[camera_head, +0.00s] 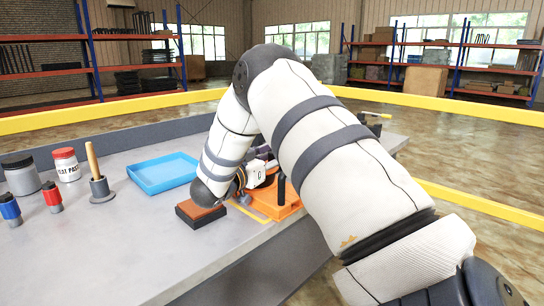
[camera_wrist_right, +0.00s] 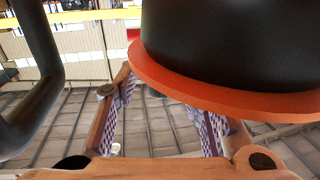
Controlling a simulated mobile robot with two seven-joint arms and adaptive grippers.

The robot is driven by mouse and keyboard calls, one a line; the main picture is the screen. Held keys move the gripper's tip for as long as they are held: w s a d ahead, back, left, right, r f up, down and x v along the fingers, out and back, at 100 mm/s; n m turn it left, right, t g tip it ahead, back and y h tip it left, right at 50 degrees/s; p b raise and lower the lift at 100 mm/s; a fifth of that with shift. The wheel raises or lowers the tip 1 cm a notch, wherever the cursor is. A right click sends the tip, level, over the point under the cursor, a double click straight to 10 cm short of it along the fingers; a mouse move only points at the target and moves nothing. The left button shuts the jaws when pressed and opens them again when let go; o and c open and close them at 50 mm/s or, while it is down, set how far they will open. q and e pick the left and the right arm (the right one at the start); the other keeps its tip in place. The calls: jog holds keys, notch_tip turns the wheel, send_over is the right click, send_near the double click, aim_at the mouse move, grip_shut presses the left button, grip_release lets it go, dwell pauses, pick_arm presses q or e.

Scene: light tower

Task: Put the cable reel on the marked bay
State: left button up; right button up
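In the right wrist view, a black round body with an orange rim, apparently the cable reel (camera_wrist_right: 215,45), fills the upper right, very close to the camera. My right gripper (camera_wrist_right: 162,100) has its two checkered finger pads spread apart below it. The rim hides the right fingertip; I cannot tell whether they touch. In the head view, my right arm reaches over the table and hides most of the reel and gripper. An orange base (camera_head: 286,208) with a black post shows beside the arm. A yellow outline, apparently the marked bay (camera_head: 245,212), is partly visible. My left gripper is not in view.
A dark block with a reddish-brown top (camera_head: 200,212) sits near the table's front edge. A blue tray (camera_head: 163,173), a wooden-handled tool (camera_head: 97,175), jars and small red and blue items stand to the left. The table's left front is clear.

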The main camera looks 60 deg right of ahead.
jog(key=shift+a+r, duration=0.15)
jog(key=shift+a, duration=0.05)
jog(key=w+a, duration=0.1)
jog(key=a, duration=1)
jog(key=shift+w+a+b, duration=0.15)
jog(key=shift+a+b, duration=0.15)
